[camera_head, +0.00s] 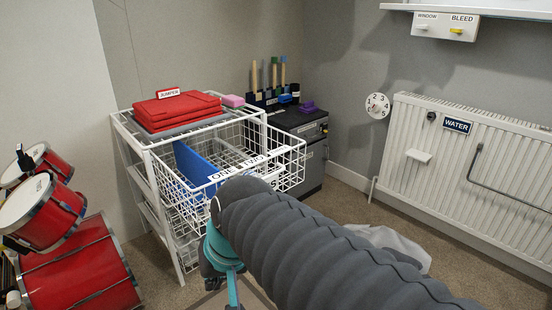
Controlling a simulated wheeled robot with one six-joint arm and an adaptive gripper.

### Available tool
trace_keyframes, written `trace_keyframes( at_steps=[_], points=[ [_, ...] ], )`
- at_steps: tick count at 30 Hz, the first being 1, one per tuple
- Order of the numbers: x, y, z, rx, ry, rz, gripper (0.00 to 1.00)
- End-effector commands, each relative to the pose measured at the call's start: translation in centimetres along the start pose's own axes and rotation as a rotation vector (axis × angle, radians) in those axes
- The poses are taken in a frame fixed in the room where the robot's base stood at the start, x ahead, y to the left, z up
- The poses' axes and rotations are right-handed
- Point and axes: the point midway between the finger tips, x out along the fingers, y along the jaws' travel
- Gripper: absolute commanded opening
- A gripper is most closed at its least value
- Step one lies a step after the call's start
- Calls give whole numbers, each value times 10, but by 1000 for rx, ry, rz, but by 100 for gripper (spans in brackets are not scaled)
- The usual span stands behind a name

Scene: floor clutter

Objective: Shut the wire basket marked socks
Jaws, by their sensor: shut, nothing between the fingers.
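A white wire drawer rack (150,150) stands against the wall at centre left. Its top wire basket (292,160) is pulled well out toward the right front. A label on its rim reads "ONE TWO", and a blue panel (195,165) is inside. Lower baskets (178,232) show under it, partly hidden by my arm. I see no label reading socks; my arm may cover it. My gripper (213,262), dark with teal parts, is low in front of the rack, shut and empty. Its fingertips are not clear, and I cannot tell whether it touches a basket.
Red folded cloth (178,108) with a "JUMPER" sign and a pink block (233,101) lie on the rack. A red drum set (75,270) stands at left. A dark cabinet (303,140) is behind, a radiator (470,170) at right. Crumpled pale cloth (395,243) lies beyond my arm.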

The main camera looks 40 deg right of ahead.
Motion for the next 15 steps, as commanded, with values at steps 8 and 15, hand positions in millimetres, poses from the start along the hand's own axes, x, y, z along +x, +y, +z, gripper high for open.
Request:
trace_keyframes(
  at_steps=[8,15],
  points=[
    [37,11,-74,791,-193,-270,0],
    [49,75,-170,1438,-280,-607,0]
  ],
)
